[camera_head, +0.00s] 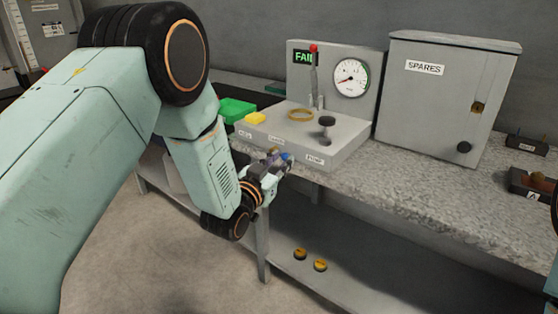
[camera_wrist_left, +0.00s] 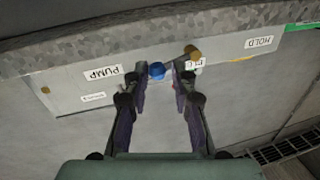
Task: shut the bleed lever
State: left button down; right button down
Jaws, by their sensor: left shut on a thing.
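The test bench unit (camera_head: 345,145) has a sloped grey front with printed labels, including one reading PUMP. My left gripper (camera_head: 280,160) is at its front edge, below the labels. In the left wrist view, my left gripper (camera_wrist_left: 160,78) has its fingers on either side of a small blue knob (camera_wrist_left: 156,70), which I take to be the bleed lever's end. It is shut on this knob. A brass-coloured part (camera_wrist_left: 192,52) is just right of the fingers. My right gripper is not seen.
A red-tipped upright lever (camera_head: 314,75), a dial gauge (camera_head: 350,78) and a lit FAIL display (camera_head: 302,57) are on the unit. A grey SPARES cabinet (camera_head: 440,95) stands to the right. Two yellow caps (camera_head: 310,260) sit on the lower shelf.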

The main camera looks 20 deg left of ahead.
pick_arm(q)
jog(key=shift+f+m, duration=0.2)
jog(key=shift+m, duration=0.4)
jog(key=c, duration=1.1)
grip_release()
jog(key=shift+w+f, duration=0.1)
jog(key=s, duration=0.4)
jog(key=s+a, duration=0.1)
jog(key=s, duration=0.3)
jog(key=s+a, duration=0.1)
jog(key=s, duration=0.3)
jog(key=shift+f, duration=0.1)
